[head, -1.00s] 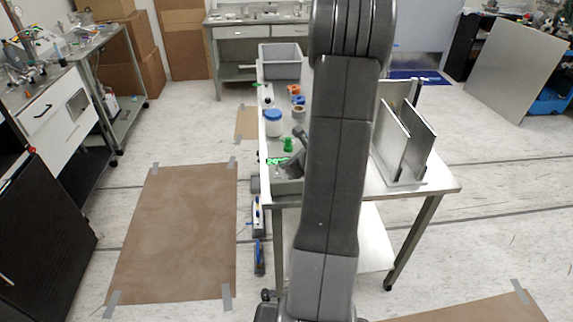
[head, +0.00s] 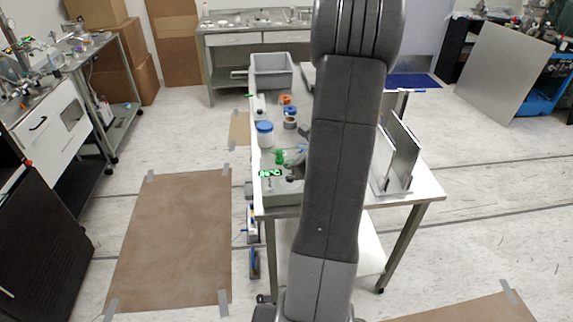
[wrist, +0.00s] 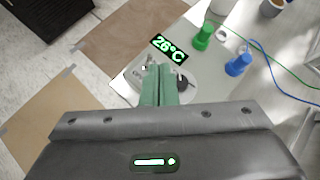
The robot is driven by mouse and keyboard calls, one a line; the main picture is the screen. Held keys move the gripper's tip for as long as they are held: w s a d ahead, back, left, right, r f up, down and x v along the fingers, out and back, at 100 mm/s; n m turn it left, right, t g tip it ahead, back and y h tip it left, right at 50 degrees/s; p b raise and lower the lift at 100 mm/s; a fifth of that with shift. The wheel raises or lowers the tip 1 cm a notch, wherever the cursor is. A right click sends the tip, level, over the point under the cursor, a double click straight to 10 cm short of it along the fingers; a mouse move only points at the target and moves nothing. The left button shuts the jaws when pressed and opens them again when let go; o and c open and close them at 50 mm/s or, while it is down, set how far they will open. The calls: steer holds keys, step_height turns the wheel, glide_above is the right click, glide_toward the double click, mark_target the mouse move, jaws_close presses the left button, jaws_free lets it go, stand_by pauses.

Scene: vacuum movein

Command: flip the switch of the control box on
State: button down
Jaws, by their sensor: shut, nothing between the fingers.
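The control box (head: 283,192) is a grey box at the near left corner of the metal table, with a lit green display (head: 270,173) on it. In the wrist view the display (wrist: 168,47) reads 26°C, above the fingertips. My gripper (wrist: 158,68) is shut and empty, its greenish fingers pointing at the box top. A small light part (wrist: 146,66) shows just left of the fingertips; I cannot tell whether it is the switch or its position. The fingers cover part of the box. In the head view my arm hides most of the gripper.
A green plug-like piece (wrist: 203,36) and a blue one (wrist: 238,64) with cables lie to the right. A blue-lidded white jar (head: 265,135), a grey bin (head: 271,72) and upright metal plates (head: 400,150) stand on the table (head: 425,186). Floor is open to the left.

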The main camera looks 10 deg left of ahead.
steer(key=shift+s+d+r, duration=0.15)
steer(key=shift+d+r, duration=0.4)
steer(key=shift+r, duration=0.25)
